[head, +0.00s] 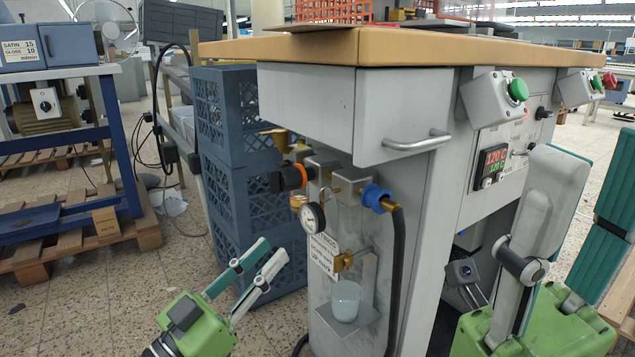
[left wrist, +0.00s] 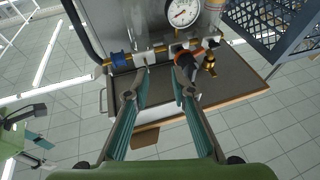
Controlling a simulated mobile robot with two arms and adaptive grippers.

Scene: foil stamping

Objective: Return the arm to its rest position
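My left gripper (head: 272,252) is low in the head view, left of the grey machine cabinet (head: 312,108). Its two teal-and-grey fingers stand apart with nothing between them. In the left wrist view the left gripper (left wrist: 158,80) also shows open and empty, with the valve fittings beyond its tips. My right gripper (head: 594,165) is large and close at the right edge of the head view. Its fingers are wide apart and nothing shows between them. Part of it is cut off by the frame.
A pressure gauge (head: 312,217), a blue-collared hose fitting (head: 376,198) and a whitish cup (head: 345,300) on a small shelf are on the cabinet's side. Blue crates (head: 228,165) stack behind my left gripper. A wooden worktop (head: 300,48) overhangs above.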

